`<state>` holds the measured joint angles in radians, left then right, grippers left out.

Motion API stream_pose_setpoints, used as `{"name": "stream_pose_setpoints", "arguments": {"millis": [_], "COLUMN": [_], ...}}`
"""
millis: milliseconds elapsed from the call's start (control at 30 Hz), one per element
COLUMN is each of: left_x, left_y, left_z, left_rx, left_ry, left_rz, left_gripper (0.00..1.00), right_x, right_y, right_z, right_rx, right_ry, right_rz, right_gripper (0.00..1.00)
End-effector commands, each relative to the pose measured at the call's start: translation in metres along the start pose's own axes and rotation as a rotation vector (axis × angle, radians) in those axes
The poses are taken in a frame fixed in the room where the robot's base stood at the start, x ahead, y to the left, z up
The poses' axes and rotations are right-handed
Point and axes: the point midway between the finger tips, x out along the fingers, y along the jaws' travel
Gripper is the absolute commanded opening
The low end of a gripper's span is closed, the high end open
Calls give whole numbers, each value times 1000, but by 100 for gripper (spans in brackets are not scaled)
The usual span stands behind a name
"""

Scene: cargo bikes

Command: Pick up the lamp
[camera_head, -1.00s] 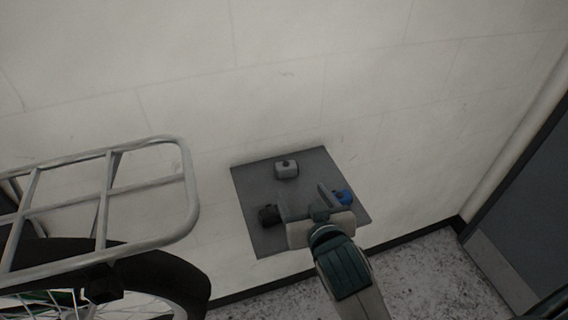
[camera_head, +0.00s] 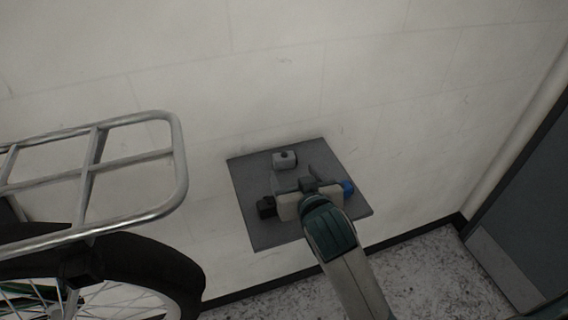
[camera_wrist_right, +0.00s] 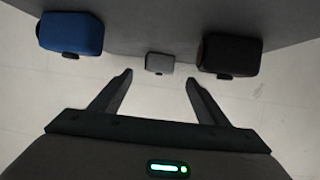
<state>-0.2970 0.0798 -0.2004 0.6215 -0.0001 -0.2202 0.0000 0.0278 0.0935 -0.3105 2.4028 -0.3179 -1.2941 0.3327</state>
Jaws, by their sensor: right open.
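Three small box-shaped lamps sit on a grey wall shelf (camera_head: 255,232): a light grey one (camera_head: 284,159) at the back, a black one (camera_head: 266,207) at the left and a blue one (camera_head: 348,188) at the right. The frames do not show which one is meant. My right gripper (camera_head: 298,177) is open and empty over the shelf, between the black and blue lamps. In the right wrist view, the grey lamp (camera_wrist_right: 159,63) lies ahead between the fingertips (camera_wrist_right: 159,77), apart from them. The blue lamp (camera_wrist_right: 71,33) and black lamp (camera_wrist_right: 229,54) lie outside the fingers.
A bike's metal carrier rack (camera_head: 178,170) and black-tyred wheel (camera_head: 150,268) stand left of the shelf. A pale wall (camera_head: 300,70) rises behind it. A dark door (camera_head: 525,225) is at the far right, with speckled floor (camera_head: 430,265) below.

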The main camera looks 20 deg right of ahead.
Motion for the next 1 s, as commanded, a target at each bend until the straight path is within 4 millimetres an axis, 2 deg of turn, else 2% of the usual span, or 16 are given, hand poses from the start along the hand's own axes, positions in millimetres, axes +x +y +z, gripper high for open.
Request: {"name": "stream_pose_setpoints", "arguments": {"millis": [33,333,500,800,1000], "left_x": [-8,-20,-21,-21,-30], "left_y": [0,1,1,0,0], "left_z": [0,3,3,3,1], "left_rx": [0,0,-1,-1,-1], "left_ry": [-1,-5,-6,-6,-5], "left_rz": [0,1,1,1,1], "left_gripper": [44,44,44,44,44], "right_x": [8,48,56,56,64], "right_y": [1,0,0,0,0], "right_z": [-4,-4,-2,-2,-5], "right_rx": [-3,-1,1,1,-1], "right_ry": [-1,0,1,1,0], "right_rz": [2,1,0,0,1], "right_gripper": [69,69,69,69,69]}}
